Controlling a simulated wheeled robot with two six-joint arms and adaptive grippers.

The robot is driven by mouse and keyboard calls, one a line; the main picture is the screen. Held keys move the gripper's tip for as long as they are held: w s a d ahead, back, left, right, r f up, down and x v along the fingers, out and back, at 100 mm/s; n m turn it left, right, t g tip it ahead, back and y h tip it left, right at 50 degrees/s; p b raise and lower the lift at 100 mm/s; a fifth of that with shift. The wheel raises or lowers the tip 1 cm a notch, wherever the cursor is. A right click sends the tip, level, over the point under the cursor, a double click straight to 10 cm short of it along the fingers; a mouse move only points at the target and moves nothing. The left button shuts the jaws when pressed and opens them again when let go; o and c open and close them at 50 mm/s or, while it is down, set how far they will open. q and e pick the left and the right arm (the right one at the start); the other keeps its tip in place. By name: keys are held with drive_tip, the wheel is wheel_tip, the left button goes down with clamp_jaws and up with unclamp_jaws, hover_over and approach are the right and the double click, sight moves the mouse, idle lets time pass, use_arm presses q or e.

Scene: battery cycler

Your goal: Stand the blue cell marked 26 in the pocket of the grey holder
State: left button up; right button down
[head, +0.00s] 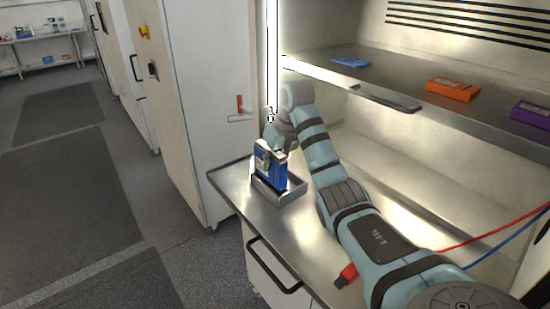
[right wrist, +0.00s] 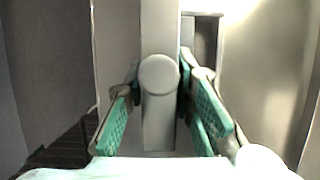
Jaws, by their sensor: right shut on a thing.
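The blue cell (head: 272,172) stands upright at the grey holder (head: 281,199) on the steel bench in the head view. Its lower end is hidden behind the holder's front wall, so I cannot tell whether it rests on the pocket floor. Its number is too small to read. My right gripper (head: 274,147) is at the cell's top and shut on it. In the right wrist view my right gripper's green finger pads (right wrist: 162,125) show, with a pale, overexposed surface along the bottom edge. My left gripper is not in view.
A shelf (head: 400,92) above the bench holds a blue cell (head: 351,62), an orange cell (head: 451,89) and a purple cell (head: 531,114). A red connector (head: 346,275) lies at the bench's front. A white cabinet (head: 200,100) stands left of the bench.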

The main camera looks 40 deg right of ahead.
sight(273, 173)
drive_tip(key=shift+f, duration=0.6)
idle(0.7)
drive_tip(key=shift+f, duration=0.5)
drive_tip(key=shift+f, duration=0.25)
drive_tip(key=shift+f, duration=0.4)
drive_tip(key=shift+f, duration=0.3)
idle(0.7)
drive_tip(key=c, duration=1.3)
unclamp_jaws()
drive_tip(key=shift+a, duration=0.1)
drive_tip(key=shift+s, duration=0.1)
